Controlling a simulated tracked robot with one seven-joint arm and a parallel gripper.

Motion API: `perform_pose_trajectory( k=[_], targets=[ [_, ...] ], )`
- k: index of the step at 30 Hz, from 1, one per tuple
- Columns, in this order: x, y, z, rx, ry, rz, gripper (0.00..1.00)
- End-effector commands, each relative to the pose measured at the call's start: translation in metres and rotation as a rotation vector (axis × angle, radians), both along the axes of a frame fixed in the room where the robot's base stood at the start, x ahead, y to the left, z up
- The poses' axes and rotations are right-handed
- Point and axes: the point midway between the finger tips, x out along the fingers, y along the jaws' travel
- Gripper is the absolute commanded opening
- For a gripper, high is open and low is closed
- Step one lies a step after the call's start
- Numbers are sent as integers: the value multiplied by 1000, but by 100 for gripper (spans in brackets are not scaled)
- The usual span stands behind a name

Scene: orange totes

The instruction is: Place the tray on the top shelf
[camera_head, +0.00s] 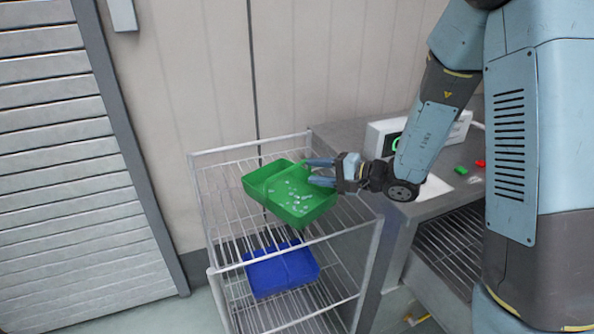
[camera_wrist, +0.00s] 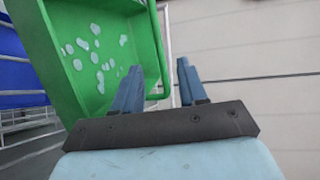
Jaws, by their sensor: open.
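A green tray (camera_head: 262,184) with small pale pieces inside is at the top shelf (camera_head: 222,172) of a wire rack. It seems to rest on the wires, but I cannot tell full contact. My gripper (camera_head: 318,172) is at the tray's right side with its fingers apart. In the wrist view my gripper (camera_wrist: 160,68) is open, with one finger on each side of the green tray's (camera_wrist: 155,40) near rim and handle. The left finger overlaps the tray's inside in the picture. Whether either finger touches the rim is unclear.
A blue tray (camera_head: 282,272) sits on the lower shelf. A grey metal bench (camera_head: 350,135) stands right of the rack, with a white device (camera_head: 378,138) and small red and green items on it. A wall is behind; a slatted shutter (camera_head: 70,170) is at the left.

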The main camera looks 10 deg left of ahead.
Motion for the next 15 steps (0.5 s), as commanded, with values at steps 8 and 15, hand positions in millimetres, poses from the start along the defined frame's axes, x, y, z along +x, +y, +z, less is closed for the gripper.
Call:
perform_pose_trajectory(
  k=[8,15],
  targets=[
    [-6,-20,4,0,0,0,42],
    [-9,-21,8,-2,-2,11,42]
  ],
)
